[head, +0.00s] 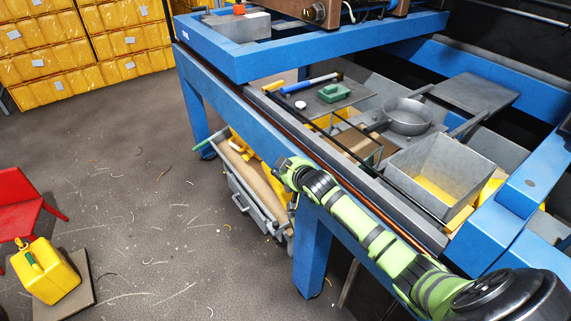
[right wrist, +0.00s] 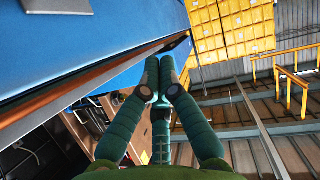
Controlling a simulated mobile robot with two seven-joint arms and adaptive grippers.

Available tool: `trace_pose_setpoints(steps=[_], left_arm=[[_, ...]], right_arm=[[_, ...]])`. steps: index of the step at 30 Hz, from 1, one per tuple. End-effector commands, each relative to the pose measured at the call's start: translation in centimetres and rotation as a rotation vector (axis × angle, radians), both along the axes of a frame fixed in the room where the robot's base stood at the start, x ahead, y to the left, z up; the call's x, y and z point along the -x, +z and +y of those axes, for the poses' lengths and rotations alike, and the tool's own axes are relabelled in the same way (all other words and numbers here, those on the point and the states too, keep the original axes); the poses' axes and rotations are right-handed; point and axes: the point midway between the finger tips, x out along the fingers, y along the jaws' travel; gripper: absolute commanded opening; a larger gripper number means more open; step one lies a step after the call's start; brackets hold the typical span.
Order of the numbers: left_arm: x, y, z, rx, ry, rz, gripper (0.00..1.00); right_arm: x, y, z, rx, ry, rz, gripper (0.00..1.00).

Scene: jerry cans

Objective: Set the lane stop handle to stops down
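I cannot make out a lane stop handle for certain in either view. A copper-brown rail (head: 385,222) runs along the blue frame beam (head: 240,115), and a brown strip also shows along the blue panel in the right wrist view (right wrist: 60,92). My right gripper (head: 283,166) is at the end of the green arm, close to the outer side of the beam. In the right wrist view its two dark green fingers (right wrist: 159,68) are together at the tips, beside the blue panel's edge. I see nothing between them. My left gripper is not in view.
Inside the blue frame are a grey bin (head: 440,165), a round pan (head: 407,116) and a green item (head: 333,92). A grey cart (head: 245,190) stands below the beam. A yellow jerry can (head: 45,272) sits at the lower left near a red stand (head: 20,203).

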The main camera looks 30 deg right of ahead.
Motion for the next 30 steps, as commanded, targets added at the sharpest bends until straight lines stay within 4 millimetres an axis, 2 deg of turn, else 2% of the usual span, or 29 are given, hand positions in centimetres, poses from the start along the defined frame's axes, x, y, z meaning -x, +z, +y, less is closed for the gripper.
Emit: trace_pose_setpoints(steps=[3,9,25,28,30], left_arm=[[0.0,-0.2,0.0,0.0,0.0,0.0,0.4],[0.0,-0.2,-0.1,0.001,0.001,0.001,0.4],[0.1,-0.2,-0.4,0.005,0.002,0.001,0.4],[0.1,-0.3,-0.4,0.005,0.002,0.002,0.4],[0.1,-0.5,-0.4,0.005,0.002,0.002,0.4]], right_arm=[[1.0,0.7,0.0,0.001,0.0,0.0,0.0],[1.7,1.3,0.1,0.001,0.0,0.001,0.0],[1.7,1.3,0.1,0.0,-0.001,0.001,0.0],[2.0,0.0,0.1,-0.002,-0.004,0.02,0.0],[2.7,-2.5,0.0,-0.004,-0.01,0.054,0.0]])
